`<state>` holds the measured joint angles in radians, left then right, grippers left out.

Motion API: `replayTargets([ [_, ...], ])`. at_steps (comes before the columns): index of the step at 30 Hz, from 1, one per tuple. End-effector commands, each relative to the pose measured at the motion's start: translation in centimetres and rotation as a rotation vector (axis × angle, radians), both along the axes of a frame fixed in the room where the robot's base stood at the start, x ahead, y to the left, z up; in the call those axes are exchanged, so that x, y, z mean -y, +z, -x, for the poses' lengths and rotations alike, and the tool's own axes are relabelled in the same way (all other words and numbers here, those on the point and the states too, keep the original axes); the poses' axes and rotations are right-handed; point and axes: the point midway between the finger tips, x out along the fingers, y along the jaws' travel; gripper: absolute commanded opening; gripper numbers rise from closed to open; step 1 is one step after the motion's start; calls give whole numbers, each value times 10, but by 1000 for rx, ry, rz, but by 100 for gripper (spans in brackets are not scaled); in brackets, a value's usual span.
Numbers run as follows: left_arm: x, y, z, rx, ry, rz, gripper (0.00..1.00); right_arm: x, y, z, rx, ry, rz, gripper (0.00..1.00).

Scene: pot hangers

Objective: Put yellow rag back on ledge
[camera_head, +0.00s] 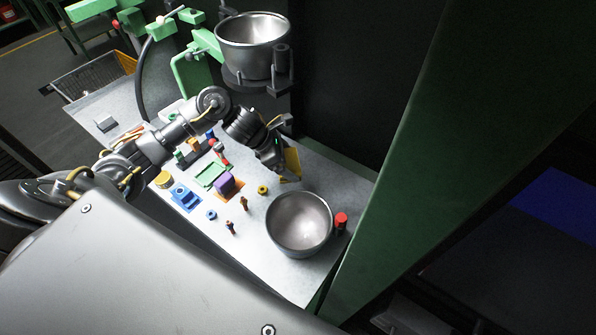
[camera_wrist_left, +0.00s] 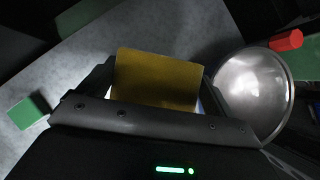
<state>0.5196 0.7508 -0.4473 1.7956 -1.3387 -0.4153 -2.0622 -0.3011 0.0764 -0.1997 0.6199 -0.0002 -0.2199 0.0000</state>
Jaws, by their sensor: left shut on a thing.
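The yellow rag (camera_head: 292,160) looks like a flat, stiff yellow piece. In the left wrist view the rag (camera_wrist_left: 157,78) is held between the fingers and fills the gap between them. My left gripper (camera_head: 282,172) is shut on it, pointing down over the grey metal surface (camera_head: 345,180) near its back edge. I cannot tell whether the rag touches that surface. I cannot tell which part is the ledge. My right gripper is not in view.
A steel bowl (camera_head: 300,224) stands close in front of the gripper, with a red cylinder (camera_head: 341,220) beside it. Another bowl (camera_head: 253,45) sits in a holder behind. Several small coloured parts and a purple block (camera_head: 225,183) lie to the left. A green post (camera_head: 425,150) rises at right.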

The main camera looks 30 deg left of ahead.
Motion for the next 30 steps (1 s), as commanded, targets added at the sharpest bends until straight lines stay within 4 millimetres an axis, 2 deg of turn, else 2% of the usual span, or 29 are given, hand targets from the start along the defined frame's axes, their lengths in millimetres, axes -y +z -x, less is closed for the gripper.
replayTargets([
  [1, 1, -13, -14, 0, 2, 4, 61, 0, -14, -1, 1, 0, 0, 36],
  [3, 1, -32, -24, -2, 1, 4, 61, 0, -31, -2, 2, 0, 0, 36],
  [9, -1, -55, -47, 0, -1, 1, 61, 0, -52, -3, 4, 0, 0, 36],
  [17, -1, -58, -53, 0, -3, 0, 61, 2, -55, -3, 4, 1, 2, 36],
  [20, -1, -71, -59, -2, -3, 1, 61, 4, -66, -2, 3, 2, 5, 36],
  [24, -1, -89, -58, -3, -2, 2, 61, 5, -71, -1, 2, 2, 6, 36],
  [30, -1, -93, -58, 1, -4, 1, 61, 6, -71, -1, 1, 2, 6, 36],
])
